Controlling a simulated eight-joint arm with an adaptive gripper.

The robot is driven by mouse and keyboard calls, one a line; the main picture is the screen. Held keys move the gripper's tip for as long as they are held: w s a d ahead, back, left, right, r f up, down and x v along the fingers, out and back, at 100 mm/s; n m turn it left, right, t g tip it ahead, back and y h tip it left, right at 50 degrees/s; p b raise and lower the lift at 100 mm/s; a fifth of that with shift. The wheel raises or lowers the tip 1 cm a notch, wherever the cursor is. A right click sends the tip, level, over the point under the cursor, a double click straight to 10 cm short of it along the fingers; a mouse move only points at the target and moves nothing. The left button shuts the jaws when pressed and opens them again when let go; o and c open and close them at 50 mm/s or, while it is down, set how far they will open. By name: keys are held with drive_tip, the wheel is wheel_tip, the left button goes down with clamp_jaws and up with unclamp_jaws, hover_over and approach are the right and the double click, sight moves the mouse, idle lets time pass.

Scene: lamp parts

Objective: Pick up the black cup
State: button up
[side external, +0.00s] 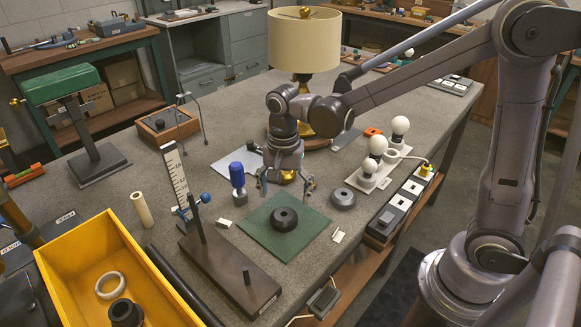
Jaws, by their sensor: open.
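A black, round, cup-like part (284,219) with a hole in its top sits on the green mat (262,241) near the front of the bench. Another black cup-shaped part (126,313) lies in the yellow bin at the lower left, partly cut off by the frame edge. I cannot tell for certain which one is the black cup of the task. My gripper (286,187) points down with its fingers apart and empty, over the back edge of the green mat. It is above and slightly behind the black part on the mat, apart from it.
A dark grey disc (343,198) lies right of the mat. A blue-handled tool (238,180) stands left of my gripper. A dark base with upright pegs (228,267) stands left of the mat. White bulbs (378,145) and a power strip (400,208) are right. A lamp (304,42) stands behind.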

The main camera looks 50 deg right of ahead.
sight(285, 211)
drive_tip(key=shift+w+d+f, duration=0.1)
drive_tip(key=shift+d+f, duration=0.05)
drive_tip(key=shift+f, duration=3)
drive_tip(key=c, duration=1.3)
